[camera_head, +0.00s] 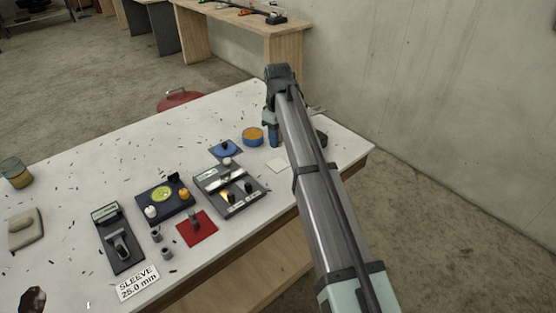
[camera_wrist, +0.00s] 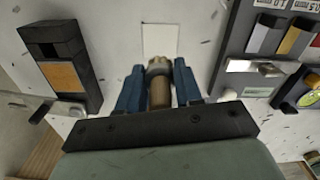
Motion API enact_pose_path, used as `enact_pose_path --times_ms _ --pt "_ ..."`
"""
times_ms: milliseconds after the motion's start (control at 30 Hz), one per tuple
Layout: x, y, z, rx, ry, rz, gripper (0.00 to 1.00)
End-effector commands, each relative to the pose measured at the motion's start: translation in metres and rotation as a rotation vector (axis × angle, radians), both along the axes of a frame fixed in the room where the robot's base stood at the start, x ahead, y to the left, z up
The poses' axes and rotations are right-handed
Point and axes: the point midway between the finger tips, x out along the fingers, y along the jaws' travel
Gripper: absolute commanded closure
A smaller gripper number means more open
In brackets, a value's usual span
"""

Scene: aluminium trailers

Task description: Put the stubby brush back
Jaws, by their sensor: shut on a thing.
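The stubby brush (camera_wrist: 160,91) shows in the wrist view as a short tan-brown cylinder with a paler, rough end. My gripper (camera_wrist: 158,76) has its blue fingers on both sides of it and is shut on it. In the head view my gripper (camera_head: 272,138) hangs over the right part of the white table, near a plain white square card (camera_head: 278,165). The card also shows in the wrist view (camera_wrist: 160,40), just beyond the brush. In the head view I cannot make out the brush.
A black box with an orange panel (camera_wrist: 66,68) stands left in the wrist view. A dark tool tray (camera_head: 229,191), a round blue container (camera_head: 253,135), a red mat (camera_head: 197,229) and a lettered sign (camera_head: 138,283) share the table (camera_head: 75,185). Small dark scraps are scattered about.

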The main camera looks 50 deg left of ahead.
Motion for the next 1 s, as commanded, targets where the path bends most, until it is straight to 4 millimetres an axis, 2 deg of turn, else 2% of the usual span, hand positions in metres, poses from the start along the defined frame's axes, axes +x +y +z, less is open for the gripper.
enact_pose_path --times_ms 200,467,667,1000 --pt "-0.001 -0.001 -0.036 -0.001 0.001 -0.002 0.96" --pt "0.0 -0.001 -0.057 -0.001 0.001 -0.002 0.96" --pt "0.0 -0.001 -0.081 -0.001 0.0 -0.003 0.96" --pt "0.0 0.0 -0.084 0.0 0.0 -0.003 0.96"
